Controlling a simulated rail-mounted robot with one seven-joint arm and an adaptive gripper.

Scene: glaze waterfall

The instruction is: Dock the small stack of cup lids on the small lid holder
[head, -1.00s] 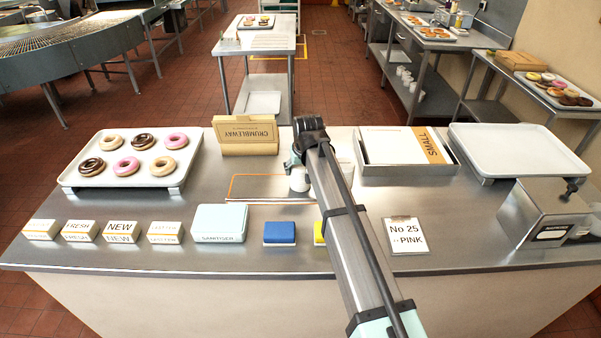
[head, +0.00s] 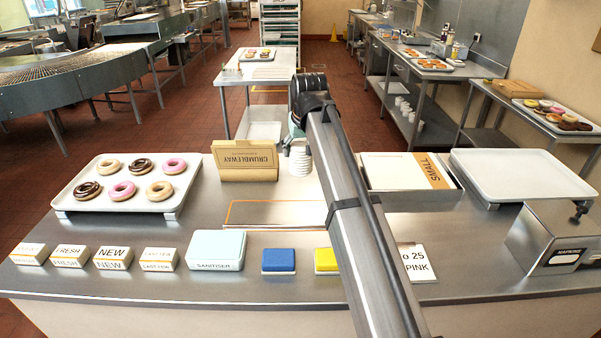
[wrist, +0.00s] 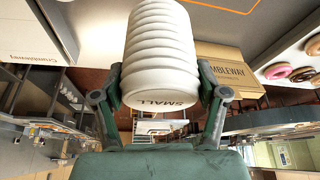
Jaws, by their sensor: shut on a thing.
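The small stack of cup lids (wrist: 160,45) is a white ribbed column with a smooth band marked SMALL. My gripper (wrist: 160,88) is shut on it, with one finger on each side of the smooth band. In the head view the ribbed stack (head: 300,160) shows just left of my arm, beside the brown Crumbleway box. My arm hides most of the gripper there. I cannot make out the small lid holder in either view; the arm covers part of the counter.
The Crumbleway box (head: 245,161) stands close to the left of the stack. An orange-outlined area (head: 275,213) on the counter is clear. A doughnut tray (head: 72,206) is at left.

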